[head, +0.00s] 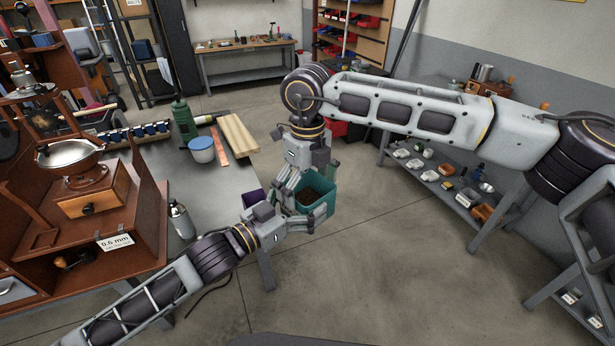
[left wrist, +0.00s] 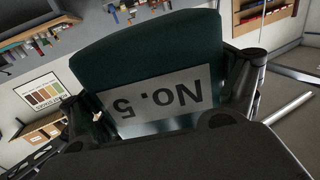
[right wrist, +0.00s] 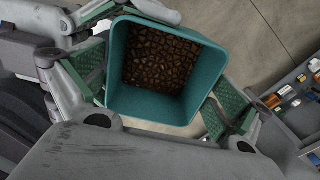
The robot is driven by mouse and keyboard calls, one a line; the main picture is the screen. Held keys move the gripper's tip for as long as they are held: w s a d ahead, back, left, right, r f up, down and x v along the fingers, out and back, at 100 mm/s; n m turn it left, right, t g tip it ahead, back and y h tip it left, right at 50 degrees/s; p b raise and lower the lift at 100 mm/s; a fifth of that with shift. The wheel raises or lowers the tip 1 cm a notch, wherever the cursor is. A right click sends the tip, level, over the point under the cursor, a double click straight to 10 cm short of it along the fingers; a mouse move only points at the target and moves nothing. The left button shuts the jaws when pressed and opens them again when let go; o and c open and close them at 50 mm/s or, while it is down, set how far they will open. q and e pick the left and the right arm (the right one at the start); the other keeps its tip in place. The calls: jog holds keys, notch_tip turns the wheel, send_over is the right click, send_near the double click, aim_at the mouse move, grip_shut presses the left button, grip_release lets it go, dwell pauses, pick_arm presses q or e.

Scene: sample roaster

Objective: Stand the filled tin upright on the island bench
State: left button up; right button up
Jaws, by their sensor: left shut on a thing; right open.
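The filled tin (head: 318,190) is a teal, square, open-topped tin with dark brown beans inside. My left gripper (head: 290,208) is shut on it and holds it in the air, just off the right edge of the grey bench (head: 228,178). In the left wrist view the tin (left wrist: 150,55) shows a "No. 5" label, upside down in the picture. In the right wrist view I look into the tin's mouth (right wrist: 168,62). My right gripper (right wrist: 160,100) is open, with one green-padded finger on each side of the tin; whether they touch it is unclear.
On the bench are a green bottle (head: 184,120), a blue-lidded tub (head: 202,149), wooden boards (head: 238,134) and a grey flask (head: 181,220). A wooden cabinet with a grinder (head: 88,190) stands at left. A shelf unit (head: 440,180) stands at right, with clear floor before it.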

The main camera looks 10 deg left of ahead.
jog(key=shift+f, duration=0.3)
jog(key=c, duration=0.6)
pick_arm(q)
jog(key=o, duration=0.9)
jog(key=shift+c, duration=0.2)
pick_arm(e)
jog(key=shift+c, duration=1.3)
pick_arm(q)
jog(key=shift+f, duration=0.1)
